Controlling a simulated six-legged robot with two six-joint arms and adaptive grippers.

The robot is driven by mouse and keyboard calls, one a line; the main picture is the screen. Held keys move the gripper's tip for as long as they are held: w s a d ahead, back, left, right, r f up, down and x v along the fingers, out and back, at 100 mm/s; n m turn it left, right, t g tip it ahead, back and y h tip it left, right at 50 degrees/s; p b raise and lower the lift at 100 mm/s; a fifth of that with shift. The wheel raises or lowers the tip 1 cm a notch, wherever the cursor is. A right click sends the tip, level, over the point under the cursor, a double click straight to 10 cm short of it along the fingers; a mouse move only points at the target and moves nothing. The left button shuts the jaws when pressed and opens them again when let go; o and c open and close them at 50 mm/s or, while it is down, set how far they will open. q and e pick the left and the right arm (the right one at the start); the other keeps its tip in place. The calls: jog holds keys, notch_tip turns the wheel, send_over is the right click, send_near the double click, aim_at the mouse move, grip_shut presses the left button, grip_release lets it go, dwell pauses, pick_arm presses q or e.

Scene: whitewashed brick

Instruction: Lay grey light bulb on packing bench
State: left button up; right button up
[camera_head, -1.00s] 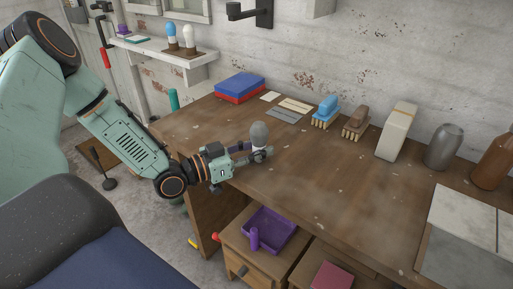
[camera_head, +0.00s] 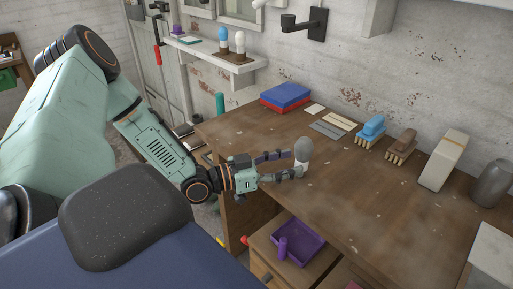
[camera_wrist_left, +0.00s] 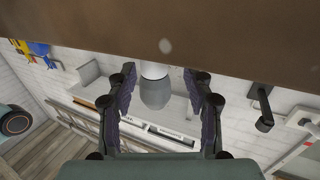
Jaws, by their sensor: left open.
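The grey light bulb (camera_head: 303,150) stands upright on the packing bench (camera_head: 330,205), grey globe up and white base down, near the bench's left end. In the left wrist view, which is upside down, the bulb (camera_wrist_left: 156,92) shows between the two fingers with clear gaps on both sides. My left gripper (camera_head: 282,164) is open, reaching in low over the bench from the left, its fingertips close to the bulb. The left gripper (camera_wrist_left: 163,82) also shows in the wrist view with fingers spread. My right gripper is out of view.
Blue and red boxes (camera_head: 285,96), a blue brush (camera_head: 371,131), a brown brush (camera_head: 402,145) and a pale block (camera_head: 443,160) line the wall side. A grey vase (camera_head: 492,183) stands at right. The middle of the bench is clear.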

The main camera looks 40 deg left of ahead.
pick_arm(q)
jog(key=p+v, duration=0.5)
jog(key=v, duration=0.3)
jog(key=shift+s, duration=0.35)
jog(key=shift+a, duration=0.15)
jog(key=shift+s, duration=0.1)
